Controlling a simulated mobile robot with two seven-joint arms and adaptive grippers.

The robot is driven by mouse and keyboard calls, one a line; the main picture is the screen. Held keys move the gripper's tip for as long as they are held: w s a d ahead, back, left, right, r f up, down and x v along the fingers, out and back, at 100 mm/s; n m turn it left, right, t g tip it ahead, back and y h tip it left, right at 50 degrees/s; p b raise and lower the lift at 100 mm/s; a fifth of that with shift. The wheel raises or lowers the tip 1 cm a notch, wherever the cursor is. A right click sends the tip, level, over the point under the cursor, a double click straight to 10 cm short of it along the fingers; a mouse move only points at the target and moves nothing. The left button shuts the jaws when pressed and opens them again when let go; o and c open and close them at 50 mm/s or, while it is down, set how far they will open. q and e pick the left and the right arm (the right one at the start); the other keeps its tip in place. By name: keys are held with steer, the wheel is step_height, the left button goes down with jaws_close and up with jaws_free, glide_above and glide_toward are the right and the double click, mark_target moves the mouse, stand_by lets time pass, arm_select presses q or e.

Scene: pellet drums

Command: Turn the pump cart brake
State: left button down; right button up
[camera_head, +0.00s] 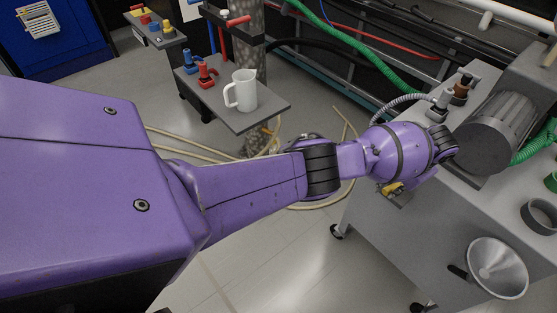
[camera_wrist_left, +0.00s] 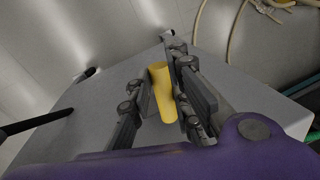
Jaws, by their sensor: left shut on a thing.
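The pump cart (camera_head: 385,240) stands on the right in the head view, a grey box on casters. Its brake handle (camera_head: 391,187) shows as a small yellow piece at the cart's near top edge, partly covered by my purple left wrist. In the left wrist view the yellow brake handle (camera_wrist_left: 162,95) is a short rounded bar against the grey cart panel. My left gripper (camera_wrist_left: 163,85) has one dark finger on each side of the handle and is shut on it. In the head view my wrist hides most of the fingers. My right gripper is not in view.
A grey motor (camera_head: 495,130) and a steel funnel (camera_head: 497,266) are on the cart. Hoses lie on the floor behind my arm. The floor at the front is clear.

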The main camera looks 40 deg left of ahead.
arm_select(q)
steer(key=shift+s+d+n, duration=0.2)
steer(key=shift+d+n, duration=0.4)
steer(key=shift+n, duration=0.4)
steer(key=c, duration=1.9)
jaws_free()
step_height(320, 180, up, 12)
steer(key=d, duration=0.2)
steer(key=shift+s+d, duration=0.15)
steer(key=shift+d, duration=0.05)
steer(key=shift+f, duration=0.1)
